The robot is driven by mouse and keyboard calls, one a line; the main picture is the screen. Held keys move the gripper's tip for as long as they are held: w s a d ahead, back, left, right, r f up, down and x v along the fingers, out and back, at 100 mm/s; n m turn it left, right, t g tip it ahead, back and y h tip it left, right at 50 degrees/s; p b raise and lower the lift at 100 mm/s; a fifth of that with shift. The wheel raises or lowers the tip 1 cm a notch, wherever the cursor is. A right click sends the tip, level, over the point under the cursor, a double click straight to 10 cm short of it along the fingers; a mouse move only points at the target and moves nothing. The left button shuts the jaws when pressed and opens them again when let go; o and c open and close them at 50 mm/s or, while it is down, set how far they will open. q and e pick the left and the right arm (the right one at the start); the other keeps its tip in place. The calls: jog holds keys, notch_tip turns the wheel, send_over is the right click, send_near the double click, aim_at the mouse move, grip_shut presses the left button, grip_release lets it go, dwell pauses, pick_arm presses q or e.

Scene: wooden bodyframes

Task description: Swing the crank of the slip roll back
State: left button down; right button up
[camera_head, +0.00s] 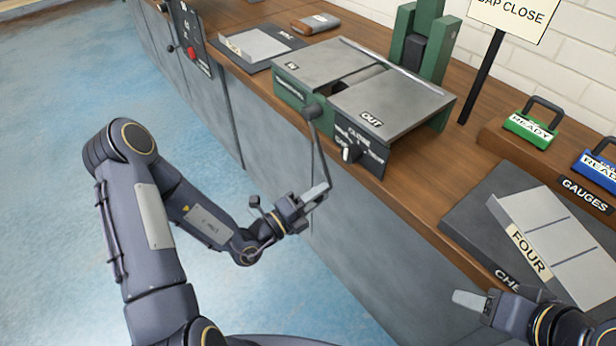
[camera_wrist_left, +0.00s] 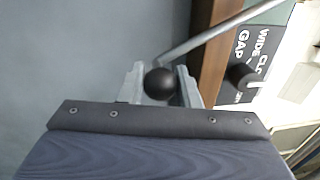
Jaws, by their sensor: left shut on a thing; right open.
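The slip roll (camera_head: 365,85) is a green machine with grey IN and OUT plates on the wooden bench. Its crank (camera_head: 321,155) hangs down from a dark hub on the front side, its grey arm ending low in front of the bench. My left gripper (camera_head: 307,202) is shut on the crank's end. In the left wrist view, the crank's black ball knob (camera_wrist_left: 160,84) sits between the fingers of my left gripper (camera_wrist_left: 160,88), and the grey crank arm (camera_wrist_left: 205,37) runs to the upper right.
A gap selector knob (camera_head: 349,154) is on the front panel beside the crank. A sign (camera_head: 510,15) on a black post stands behind. Green (camera_head: 531,122) and blue (camera_head: 600,165) padlock-shaped gauges and a FOUR plate (camera_head: 550,235) are at the right. The blue floor left is clear.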

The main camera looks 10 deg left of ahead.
pick_arm(q)
jog(key=s+d+r+n+p, duration=0.3)
jog(key=d+r+n+p, duration=0.1)
jog(key=p, duration=0.2)
jog(key=shift+s+d+r+n+p, duration=0.25)
jog(key=shift+s+r+n+p, duration=0.05)
jog(key=shift+r+n+p, duration=0.1)
pick_arm(e)
notch_tip(320, 180, up, 8)
pick_arm(q)
jog(key=c, duration=1.1)
grip_release()
pick_arm(e)
jog(key=shift+r, duration=0.1)
